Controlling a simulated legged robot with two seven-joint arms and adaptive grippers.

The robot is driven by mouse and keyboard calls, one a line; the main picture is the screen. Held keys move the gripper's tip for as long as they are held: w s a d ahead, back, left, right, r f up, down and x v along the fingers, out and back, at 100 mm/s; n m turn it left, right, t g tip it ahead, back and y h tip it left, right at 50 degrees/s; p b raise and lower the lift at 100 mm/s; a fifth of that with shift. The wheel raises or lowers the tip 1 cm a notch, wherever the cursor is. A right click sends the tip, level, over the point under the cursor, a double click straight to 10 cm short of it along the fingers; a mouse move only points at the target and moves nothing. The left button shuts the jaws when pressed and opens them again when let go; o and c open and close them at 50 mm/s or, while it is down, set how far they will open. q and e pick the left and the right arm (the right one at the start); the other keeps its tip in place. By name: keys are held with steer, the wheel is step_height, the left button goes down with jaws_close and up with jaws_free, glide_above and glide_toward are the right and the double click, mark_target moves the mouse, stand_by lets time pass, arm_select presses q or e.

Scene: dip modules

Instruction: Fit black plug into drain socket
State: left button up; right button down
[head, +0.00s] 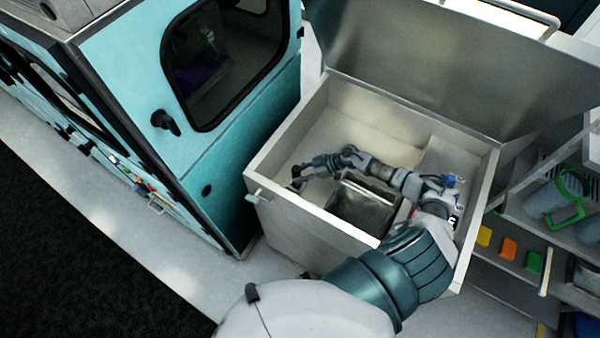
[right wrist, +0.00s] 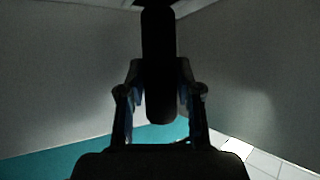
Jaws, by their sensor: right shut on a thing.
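My right gripper (head: 302,174) is inside the open white box, near its left wall. In the right wrist view, my right gripper (right wrist: 158,78) is shut on a long black piece, which I take to be the black plug (right wrist: 158,38). It stands upright in that picture between the two fingers. In the head view the plug is too small and dark to tell from the fingers. I cannot make out the drain socket in either view. My left gripper is not in view.
The white box (head: 262,212) has a raised metal lid (head: 440,75) and a steel basin (head: 362,208) inside, below my arm. A teal cabinet (head: 215,165) with a dark window stands at left. Shelves with cups and coloured blocks (head: 508,248) are at right.

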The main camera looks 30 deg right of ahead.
stand_by(0.7)
steer(key=shift+p, duration=0.35)
steer(key=shift+f+b, duration=1)
steer(key=shift+f, duration=0.8)
steer(key=c, duration=0.7)
jaws_free()
